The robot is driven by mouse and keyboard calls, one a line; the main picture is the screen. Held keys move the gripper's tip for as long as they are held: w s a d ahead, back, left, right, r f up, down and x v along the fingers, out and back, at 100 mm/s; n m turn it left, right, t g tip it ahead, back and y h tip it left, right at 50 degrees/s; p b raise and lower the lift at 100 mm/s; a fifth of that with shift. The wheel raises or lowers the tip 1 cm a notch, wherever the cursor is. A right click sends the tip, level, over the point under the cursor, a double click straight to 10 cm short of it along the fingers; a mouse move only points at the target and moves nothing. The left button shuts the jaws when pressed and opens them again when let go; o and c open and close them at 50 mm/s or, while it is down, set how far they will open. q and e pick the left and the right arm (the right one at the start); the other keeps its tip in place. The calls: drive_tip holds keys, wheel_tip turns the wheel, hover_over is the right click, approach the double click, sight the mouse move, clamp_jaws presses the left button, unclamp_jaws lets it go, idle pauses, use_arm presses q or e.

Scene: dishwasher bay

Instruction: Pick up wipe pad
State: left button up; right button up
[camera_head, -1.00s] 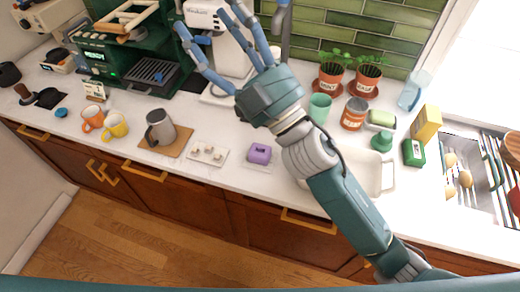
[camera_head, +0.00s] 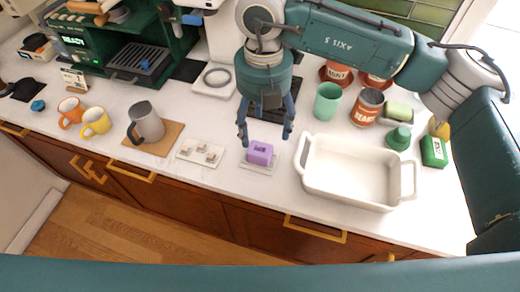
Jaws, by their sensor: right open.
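The wipe pad, which I take to be the small purple block (camera_head: 260,152), sits on a thin pale tray (camera_head: 257,169) near the counter's front edge. Its dark label is too small to read. My right gripper (camera_head: 265,138) points down with its fingers spread, empty, just above and behind the purple block in the picture. I cannot tell whether the fingertips touch it. My left gripper is not in view.
A white baking dish (camera_head: 350,199) stands close to the right, with a green cup (camera_head: 327,101) and a beans can (camera_head: 367,107) behind it.

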sight(260, 149)
wheel_tip(260, 149, down, 4)
drive_tip(key=shift+s+a+f+p, duration=0.1)
drive_tip(key=shift+f+p, duration=0.05)
drive_tip(key=shift+p, duration=0.4)
drive_tip(key=shift+f+p, duration=0.25)
drive_tip(key=shift+p, duration=0.05)
drive_tip(key=f, duration=0.1)
drive_tip(key=f+p, duration=0.1)
drive_tip(key=f, duration=0.1)
drive_tip(key=f+p, duration=0.1)
drive_tip(key=shift+a+f, duration=0.3)
drive_tip(key=shift+f, duration=0.05)
drive_tip(key=c, duration=1.2)
drive_tip(key=shift+r, duration=0.15)
drive_tip(key=shift+c, duration=0.2)
